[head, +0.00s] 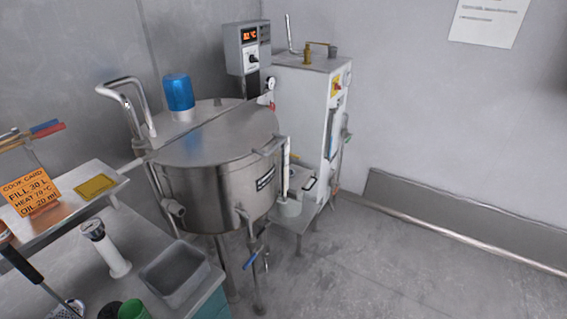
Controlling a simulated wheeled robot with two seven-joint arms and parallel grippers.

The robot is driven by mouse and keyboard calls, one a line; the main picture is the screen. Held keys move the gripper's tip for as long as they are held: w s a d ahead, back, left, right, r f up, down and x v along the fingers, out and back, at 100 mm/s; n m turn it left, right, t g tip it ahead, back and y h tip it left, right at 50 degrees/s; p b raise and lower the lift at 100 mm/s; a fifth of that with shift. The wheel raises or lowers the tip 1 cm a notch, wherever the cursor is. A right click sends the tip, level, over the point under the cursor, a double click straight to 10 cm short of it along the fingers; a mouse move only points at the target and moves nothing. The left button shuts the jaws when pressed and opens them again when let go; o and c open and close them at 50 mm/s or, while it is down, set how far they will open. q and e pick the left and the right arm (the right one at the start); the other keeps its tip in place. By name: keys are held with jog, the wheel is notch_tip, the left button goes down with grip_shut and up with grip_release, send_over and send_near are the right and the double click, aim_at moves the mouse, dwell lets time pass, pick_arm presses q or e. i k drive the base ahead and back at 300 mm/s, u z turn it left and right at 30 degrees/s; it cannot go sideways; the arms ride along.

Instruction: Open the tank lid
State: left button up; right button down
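The steel tank (215,197) stands on legs left of the middle in the head view. Its flat round lid (228,135) lies shut on top, split by a seam from the back part of the top. A bar handle (271,146) sits at the lid's right front edge. A blue motor cap (178,92) and a bent steel pipe (125,88) rise at the back left of the top. Neither my left nor my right gripper is in view.
A counter with a grey bin (174,272), a white cylinder (107,249) and an orange card (31,194) stands at the front left. A white cabinet (298,98) stands behind the tank on the right. The floor (400,270) at the right is clear.

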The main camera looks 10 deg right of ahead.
aim_at(239, 133)
jog(key=z, duration=2.25)
jog(key=i, duration=1.2)
jog(key=u, duration=1.3)
